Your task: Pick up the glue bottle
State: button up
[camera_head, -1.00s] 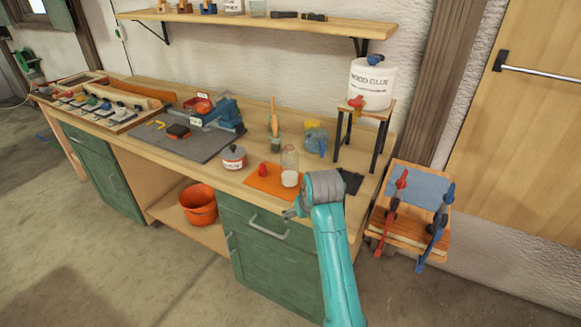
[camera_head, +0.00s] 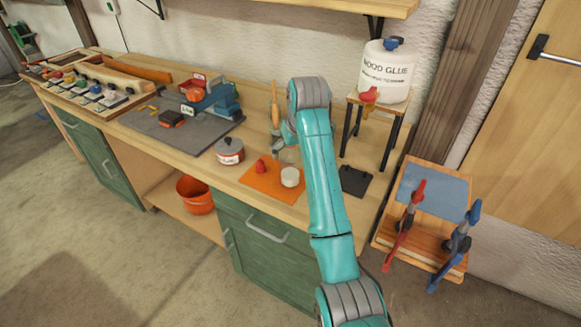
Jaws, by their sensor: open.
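The glue bottle (camera_head: 290,177) looks like a clear bottle with white in its lower part. It stands upright on an orange mat (camera_head: 262,189) near the front of the bench, and its upper part is partly hidden by my arm and gripper. A small red cap-like piece (camera_head: 260,166) is on the mat to its left. My gripper (camera_head: 279,149) is open, just above and behind the bottle's top in the picture, mostly hidden by my arm. I cannot tell whether it touches the bottle.
A lidded pot (camera_head: 229,152) stands left of the mat. A brush (camera_head: 275,105) stands behind. A wood glue tank (camera_head: 386,72) sits on a stand to the right, near a dark plate (camera_head: 355,181).

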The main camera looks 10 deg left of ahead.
aim_at(291, 160)
jog(key=shift+x, duration=3)
jog(key=shift+w+d, duration=0.1)
jog(key=c, duration=1.5)
